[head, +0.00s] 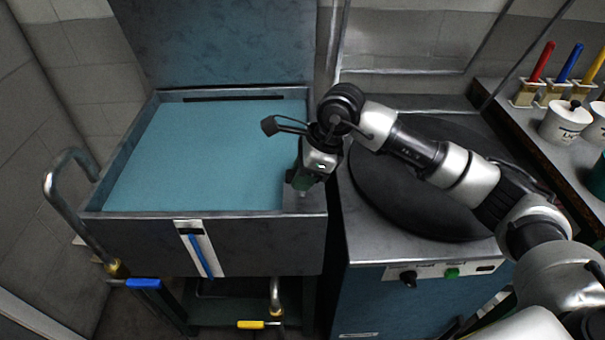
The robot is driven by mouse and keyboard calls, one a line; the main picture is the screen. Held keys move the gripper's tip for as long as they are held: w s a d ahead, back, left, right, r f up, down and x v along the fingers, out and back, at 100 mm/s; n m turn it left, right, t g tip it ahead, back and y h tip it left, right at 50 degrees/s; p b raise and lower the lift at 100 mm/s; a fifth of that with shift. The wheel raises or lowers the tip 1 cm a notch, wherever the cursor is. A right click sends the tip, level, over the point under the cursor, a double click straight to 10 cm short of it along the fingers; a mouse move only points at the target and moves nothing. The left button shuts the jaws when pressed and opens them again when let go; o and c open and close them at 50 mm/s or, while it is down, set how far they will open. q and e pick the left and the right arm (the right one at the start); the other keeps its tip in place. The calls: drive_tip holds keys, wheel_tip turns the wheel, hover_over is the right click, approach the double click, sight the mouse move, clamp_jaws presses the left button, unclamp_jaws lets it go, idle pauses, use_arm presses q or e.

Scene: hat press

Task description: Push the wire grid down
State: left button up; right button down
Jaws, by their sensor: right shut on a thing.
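The tank (205,218) is a metal basin full of flat blue-teal liquid (200,155), with its lid raised behind it. No wire grid can be made out on or above the liquid. My right gripper (298,187) points down at the tank's right front corner, just inside the rim. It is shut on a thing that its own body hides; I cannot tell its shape. Something dark green shows beside the fingers. My left gripper is out of view.
A round black plate (425,195) on a blue cabinet stands right of the tank, under my right arm. A bent pipe (75,205) is at the left. White pots (565,122) and coloured-handled tools (541,62) stand on the shelf at right.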

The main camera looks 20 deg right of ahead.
drive_tip(key=shift+s+f, duration=0.1)
drive_tip(key=shift+f, duration=0.2)
drive_tip(key=c, duration=0.9)
unclamp_jaws()
drive_tip(key=shift+r, duration=0.1)
drive_tip(key=v, duration=1)
drive_tip(key=shift+d+r, duration=0.15)
drive_tip(key=shift+r, duration=0.2)
drive_tip(key=shift+f, duration=0.1)
